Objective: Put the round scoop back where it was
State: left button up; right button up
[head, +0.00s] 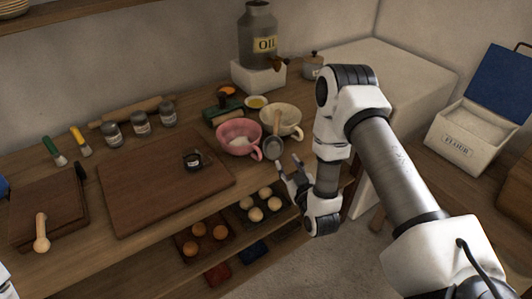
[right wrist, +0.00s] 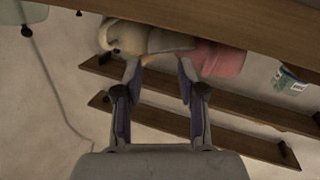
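The round scoop (head: 273,147) has a grey round bowl and a wooden handle. My left gripper is not in view.
A cutting board (head: 150,205), spice jars (head: 140,122) and a rolling pin (head: 132,112) are on the counter. An oil jug (head: 259,40) stands behind the cups. Trays with eggs (head: 264,200) sit on the shelf below. A flour box (head: 468,132) is at the right.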

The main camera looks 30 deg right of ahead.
aim_at(279, 139)
jog(key=shift+t+h, duration=0.3)
jog(key=shift+t, duration=0.1)
jog(key=x, duration=0.2)
jog(key=p+x, duration=0.1)
jog(key=x, duration=0.2)
jog(key=r+p+x, duration=0.1)
jog(key=x, duration=0.1)
jog(key=shift+w+d, duration=0.2)
jog(key=shift+d, duration=0.25)
jog(key=shift+w, duration=0.2)
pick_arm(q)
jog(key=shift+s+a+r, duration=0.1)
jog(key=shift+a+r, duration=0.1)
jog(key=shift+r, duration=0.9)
pick_arm(e)
grip_shut()
